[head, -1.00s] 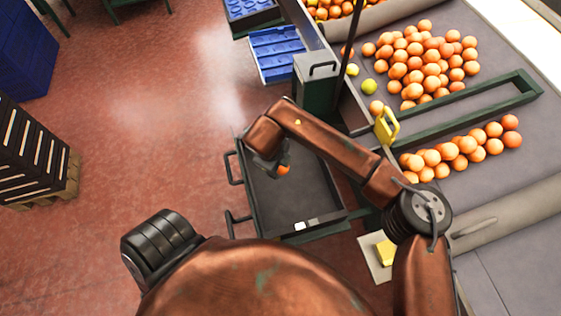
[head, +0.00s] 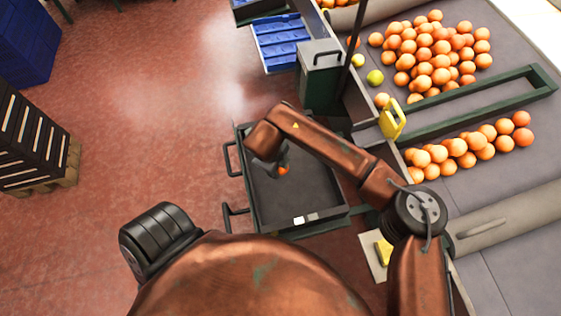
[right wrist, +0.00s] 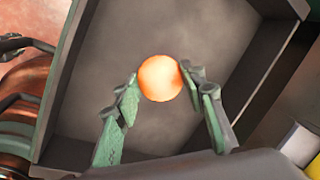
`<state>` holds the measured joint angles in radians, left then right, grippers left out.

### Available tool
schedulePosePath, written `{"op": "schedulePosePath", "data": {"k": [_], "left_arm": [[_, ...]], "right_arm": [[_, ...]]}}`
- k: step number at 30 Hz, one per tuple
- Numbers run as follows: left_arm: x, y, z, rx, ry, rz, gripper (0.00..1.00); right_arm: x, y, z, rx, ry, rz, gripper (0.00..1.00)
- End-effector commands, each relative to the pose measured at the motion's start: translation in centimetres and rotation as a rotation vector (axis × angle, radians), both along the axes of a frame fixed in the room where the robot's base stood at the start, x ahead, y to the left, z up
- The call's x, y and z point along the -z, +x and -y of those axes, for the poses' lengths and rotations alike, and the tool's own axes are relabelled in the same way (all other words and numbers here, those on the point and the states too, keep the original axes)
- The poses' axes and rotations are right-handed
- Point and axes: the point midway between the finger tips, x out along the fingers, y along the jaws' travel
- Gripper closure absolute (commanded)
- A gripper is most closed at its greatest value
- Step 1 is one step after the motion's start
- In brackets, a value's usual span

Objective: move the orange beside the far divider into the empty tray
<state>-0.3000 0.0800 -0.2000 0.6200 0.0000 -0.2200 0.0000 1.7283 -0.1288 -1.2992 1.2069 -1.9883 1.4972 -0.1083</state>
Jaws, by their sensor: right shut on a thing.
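An orange (right wrist: 160,78) is held between the two green-padded fingers of my right gripper (right wrist: 158,88) in the right wrist view. In the head view the orange (head: 284,170) shows just below the end of my right arm, partly hidden by the gripper. It is over the grey tray (head: 312,185); how high above the floor of the tray I cannot tell. The tray (right wrist: 75,105) holds no other orange in view. The far green divider (head: 500,98) lies on the belt to the right. My left gripper is not in view.
A large pile of oranges (head: 440,55) lies beyond the divider and a row of oranges (head: 470,148) on its near side. A yellow handle (head: 392,120) stands at the belt edge. A blue tray (head: 280,43) and a dark crate stack (head: 28,145) stand around open red floor.

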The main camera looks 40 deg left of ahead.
Motion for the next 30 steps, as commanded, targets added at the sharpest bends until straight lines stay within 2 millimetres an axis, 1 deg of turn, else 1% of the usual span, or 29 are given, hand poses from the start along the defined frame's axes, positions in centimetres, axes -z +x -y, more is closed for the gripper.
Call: {"op": "schedulePosePath", "data": {"k": [14,30], "left_arm": [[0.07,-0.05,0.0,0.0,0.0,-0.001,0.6],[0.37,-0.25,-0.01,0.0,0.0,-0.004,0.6]], "right_arm": [[0.17,-0.01,-0.01,0.0,0.0,0.0,0.88],[0.92,0.01,0.0,0.0,0.0,0.0,0.88]]}}
